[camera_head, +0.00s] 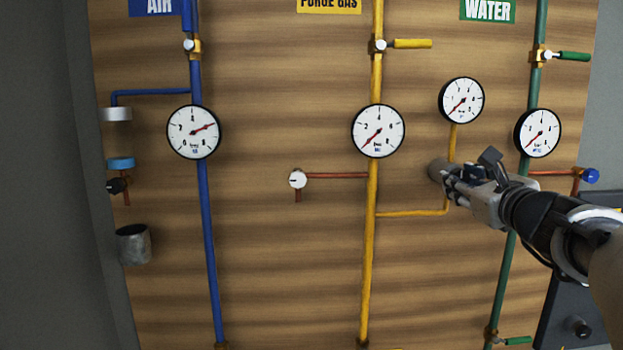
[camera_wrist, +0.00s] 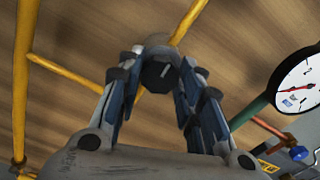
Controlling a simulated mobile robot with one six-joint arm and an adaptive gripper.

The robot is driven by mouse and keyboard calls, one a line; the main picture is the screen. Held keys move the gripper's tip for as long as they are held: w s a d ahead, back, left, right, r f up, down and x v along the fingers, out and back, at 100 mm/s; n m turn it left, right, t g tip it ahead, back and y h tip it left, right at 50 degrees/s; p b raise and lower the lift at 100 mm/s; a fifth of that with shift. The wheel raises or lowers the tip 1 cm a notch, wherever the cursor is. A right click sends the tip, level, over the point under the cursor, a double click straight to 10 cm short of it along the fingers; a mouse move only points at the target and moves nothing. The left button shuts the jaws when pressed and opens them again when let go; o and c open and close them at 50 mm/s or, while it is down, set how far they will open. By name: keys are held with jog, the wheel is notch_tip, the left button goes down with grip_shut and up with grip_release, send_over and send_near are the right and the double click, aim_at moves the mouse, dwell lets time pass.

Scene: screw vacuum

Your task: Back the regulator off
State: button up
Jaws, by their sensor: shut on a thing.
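The regulator (camera_head: 437,168) is a grey-brown cylinder on the yellow branch pipe, below a small gauge (camera_head: 461,101) whose red needle points to the lower left. My gripper (camera_head: 452,178) reaches in from the right and is shut on the regulator's dark knob. In the wrist view the knob (camera_wrist: 158,73), with a pale line on its face, sits between the two fingertips of my gripper (camera_wrist: 160,72). The fingers hide part of the regulator body in both views.
The purge gas pipe (camera_head: 370,250) carries a gauge (camera_head: 378,131) and a yellow-handled valve (camera_head: 410,44). The water gauge (camera_head: 538,133) and green pipe (camera_head: 502,270) are close to my arm. The blue air pipe (camera_head: 207,250) is at left. The panel's lower middle is clear.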

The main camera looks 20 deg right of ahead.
jog(key=shift+n+b, duration=8)
jog(key=shift+n, duration=0.5)
jog(key=shift+r, duration=0.15)
jog(key=o, duration=1.1)
jog(key=shift+c, duration=0.2)
